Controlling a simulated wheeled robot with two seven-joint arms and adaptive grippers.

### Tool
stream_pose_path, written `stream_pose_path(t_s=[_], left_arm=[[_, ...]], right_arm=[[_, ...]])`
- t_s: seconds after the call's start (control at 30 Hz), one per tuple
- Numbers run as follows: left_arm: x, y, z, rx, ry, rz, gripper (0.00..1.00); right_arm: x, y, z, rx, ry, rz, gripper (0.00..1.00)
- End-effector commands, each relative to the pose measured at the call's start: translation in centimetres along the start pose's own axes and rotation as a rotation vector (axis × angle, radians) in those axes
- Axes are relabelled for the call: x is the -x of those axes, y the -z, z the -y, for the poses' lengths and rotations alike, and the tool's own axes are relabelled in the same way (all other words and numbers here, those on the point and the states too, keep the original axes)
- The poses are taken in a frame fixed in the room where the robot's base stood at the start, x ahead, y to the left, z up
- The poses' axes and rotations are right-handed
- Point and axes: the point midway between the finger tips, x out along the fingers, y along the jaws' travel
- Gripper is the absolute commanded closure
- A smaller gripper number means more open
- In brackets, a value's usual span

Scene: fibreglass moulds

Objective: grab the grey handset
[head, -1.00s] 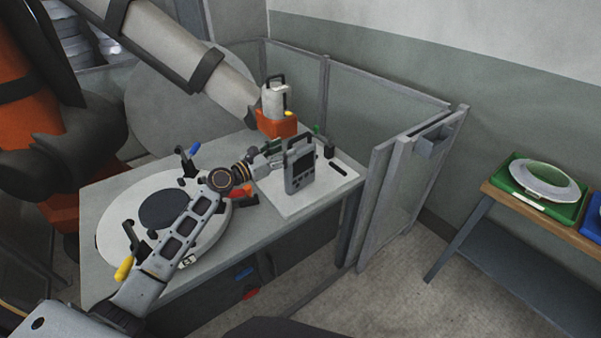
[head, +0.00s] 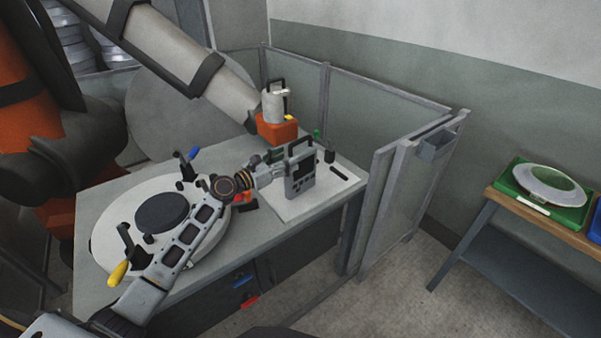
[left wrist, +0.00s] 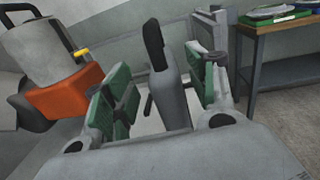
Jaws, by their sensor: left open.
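The grey handset (head: 301,178), a boxy device with a dark screen, buttons and a black top handle, stands upright on a white board on the table. My left gripper (head: 279,167) is at its left side in the head view, with its jaws open. In the left wrist view the handset (left wrist: 168,92) shows edge-on between the green-padded fingers of the open left gripper (left wrist: 163,103). Gaps show beside it, and I cannot tell whether either pad touches it. Its lower part is hidden by the gripper. My right gripper is not in view.
An orange block with a grey cylinder (head: 274,107) stands behind the handset. The white board (head: 322,200) has dark small items at its right. A round white mould (head: 112,228) with clamps lies left, under my left arm. Grey panels (head: 402,185) stand to the right.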

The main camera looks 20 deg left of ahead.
Motion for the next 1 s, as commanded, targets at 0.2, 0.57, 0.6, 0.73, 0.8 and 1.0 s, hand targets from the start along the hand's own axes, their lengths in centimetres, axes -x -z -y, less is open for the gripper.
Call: stream_pose_path(t_s=[0.2, 0.57, 0.6, 0.73, 0.8, 1.0], left_arm=[[-1.3, 0.0, 0.0, 0.0, 0.001, 0.0, 0.43], [-1.6, 0.1, 0.1, 0.0, 0.0, -0.001, 0.43], [-1.6, 0.1, 0.1, 0.0, 0.0, -0.001, 0.43], [-1.8, 0.1, 0.1, 0.0, 0.0, -0.001, 0.43], [-2.1, 0.2, 0.1, 0.0, 0.001, -0.001, 0.43], [-3.6, 0.4, 0.2, 0.0, 0.0, 0.0, 0.43]], right_arm=[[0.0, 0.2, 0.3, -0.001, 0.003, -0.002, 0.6], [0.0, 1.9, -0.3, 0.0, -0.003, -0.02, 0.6], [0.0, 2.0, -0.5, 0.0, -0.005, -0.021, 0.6], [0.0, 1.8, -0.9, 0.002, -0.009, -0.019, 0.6], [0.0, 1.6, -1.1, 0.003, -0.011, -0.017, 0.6], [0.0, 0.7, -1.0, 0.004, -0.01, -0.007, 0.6]])
